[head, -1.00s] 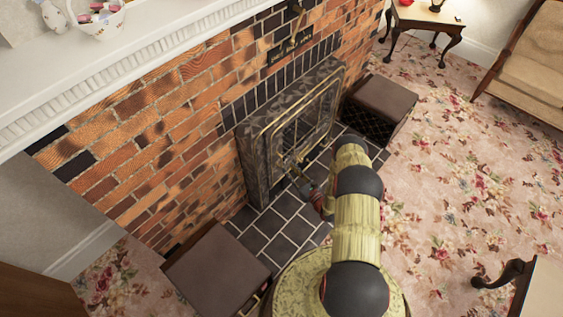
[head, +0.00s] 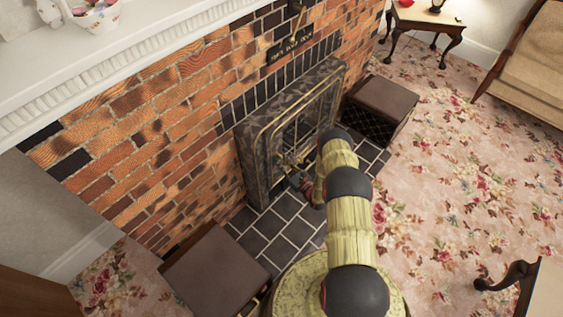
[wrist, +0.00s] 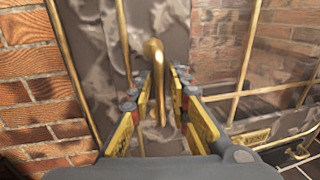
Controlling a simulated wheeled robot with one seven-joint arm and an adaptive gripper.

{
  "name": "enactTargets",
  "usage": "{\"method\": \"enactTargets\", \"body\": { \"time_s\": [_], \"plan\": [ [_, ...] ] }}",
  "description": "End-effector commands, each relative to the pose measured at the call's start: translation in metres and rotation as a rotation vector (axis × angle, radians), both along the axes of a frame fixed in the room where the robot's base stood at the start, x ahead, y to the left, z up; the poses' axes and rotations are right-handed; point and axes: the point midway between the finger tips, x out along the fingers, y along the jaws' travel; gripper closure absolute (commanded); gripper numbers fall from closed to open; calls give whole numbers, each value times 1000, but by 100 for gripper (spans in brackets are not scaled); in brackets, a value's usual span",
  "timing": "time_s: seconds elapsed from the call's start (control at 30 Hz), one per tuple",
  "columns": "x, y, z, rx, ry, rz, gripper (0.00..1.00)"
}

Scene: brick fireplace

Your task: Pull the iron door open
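The iron door (head: 290,140) is part of the grey mottled fireplace front, with brass rails across it. In the wrist view its grey mottled surface (wrist: 200,55) is close ahead. A curved brass handle (wrist: 153,62) stands out from it. My gripper (wrist: 161,76) is open, with one yellow-padded finger on each side of the handle. Small gaps seem to show between the fingers and the brass; contact is hard to tell. In the head view my gripper (head: 291,168) is at the door's front, small and partly hidden by my arm. The door looks shut.
Brown box seats stand at the left (head: 216,272) and right (head: 383,100) of the dark tiled hearth (head: 283,222). Brick wall (head: 150,130) surrounds the fireplace, under a white mantel (head: 110,55).

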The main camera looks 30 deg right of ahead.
Motion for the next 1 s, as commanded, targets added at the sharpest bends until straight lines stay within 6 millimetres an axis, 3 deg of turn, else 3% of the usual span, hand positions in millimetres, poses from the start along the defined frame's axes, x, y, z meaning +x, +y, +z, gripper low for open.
{"method": "enactTargets", "body": {
  "time_s": [0.3,1.0],
  "plan": [
    [0,0,0,0,0,0,100],
    [-1,0,0,1,1,1,100]
  ]
}}
